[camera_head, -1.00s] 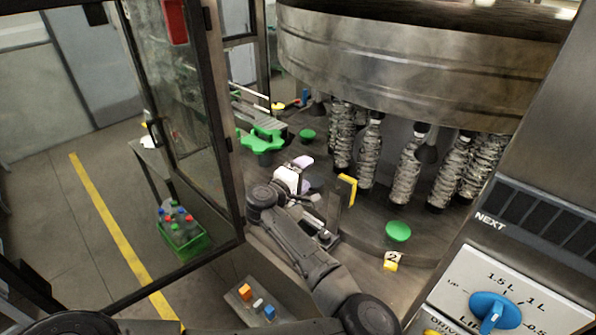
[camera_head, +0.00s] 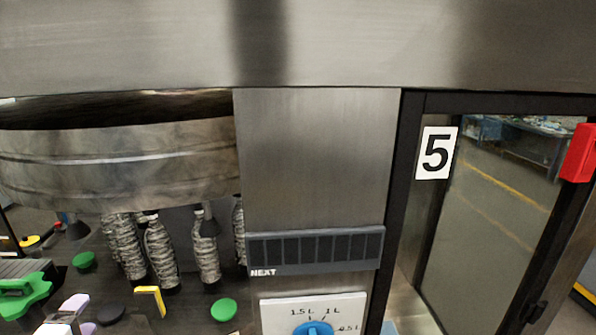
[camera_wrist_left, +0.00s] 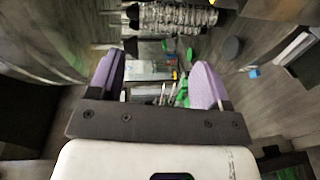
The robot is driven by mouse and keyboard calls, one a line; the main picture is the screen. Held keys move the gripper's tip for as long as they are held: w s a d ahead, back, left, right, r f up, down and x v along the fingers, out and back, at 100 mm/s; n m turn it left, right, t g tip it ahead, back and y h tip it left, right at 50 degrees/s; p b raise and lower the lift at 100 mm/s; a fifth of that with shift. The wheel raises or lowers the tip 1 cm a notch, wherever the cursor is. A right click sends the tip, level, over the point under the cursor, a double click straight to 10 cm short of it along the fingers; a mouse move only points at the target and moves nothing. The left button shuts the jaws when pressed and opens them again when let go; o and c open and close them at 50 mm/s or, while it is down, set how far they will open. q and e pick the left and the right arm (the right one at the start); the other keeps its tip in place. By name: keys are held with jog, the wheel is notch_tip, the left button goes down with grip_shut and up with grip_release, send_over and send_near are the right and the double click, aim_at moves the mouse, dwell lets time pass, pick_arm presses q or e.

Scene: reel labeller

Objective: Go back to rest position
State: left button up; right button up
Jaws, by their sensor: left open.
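My left gripper (camera_head: 81,315) shows at the lower left of the head view, with a white body and lilac finger pads. In the left wrist view the two lilac fingers (camera_wrist_left: 156,80) stand wide apart with nothing held between them. The gripper is over the machine's dark deck, left of a yellow bracket (camera_head: 150,298). Most of the left arm is outside the head view. My right gripper shows in neither view.
Silvery ribbed bottles (camera_head: 160,250) hang under the big steel drum (camera_head: 120,165). A green star wheel (camera_head: 22,296) and a green knob (camera_head: 223,309) are near the gripper. A panel with a blue dial (camera_head: 313,329) and a glass door marked 5 (camera_head: 437,153) stand right.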

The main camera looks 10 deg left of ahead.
pick_arm(q)
jog(key=s+d+r+m, duration=0.1)
jog(key=d+r+m, duration=0.15)
jog(key=r, duration=0.55)
jog(key=s+d+r+m, duration=0.1)
jog(key=r+m, duration=0.3)
jog(key=r, duration=0.3)
jog(key=d+f+m+h+p, duration=0.2)
jog(key=d+m, duration=0.6)
jog(key=d, duration=0.3)
jog(key=s+d+f+m+g+h+p, duration=0.1)
jog(key=s+d+f+m+g, duration=0.3)
jog(key=f, duration=0.4)
jog(key=s+d+f+m+g+h+p, duration=0.1)
jog(key=s+d+f, duration=0.4)
jog(key=d+f, duration=0.3)
jog(key=s+d+f+m+g+h+p, duration=0.1)
jog(key=s+d+f+m+g+h, duration=0.2)
jog(key=f, duration=0.6)
jog(key=s+f+g, duration=0.2)
jog(key=s+f, duration=0.2)
jog(key=s, duration=0.3)
jog(key=s+f+g+y, duration=0.1)
jog(key=s+f+g, duration=0.1)
jog(key=s+f, duration=0.2)
jog(key=s+p, duration=0.1)
jog(key=s, duration=0.2)
jog(key=shift+s+d+f+y, duration=0.15)
jog(key=shift+d+y, duration=0.15)
jog(key=shift+d, duration=0.1)
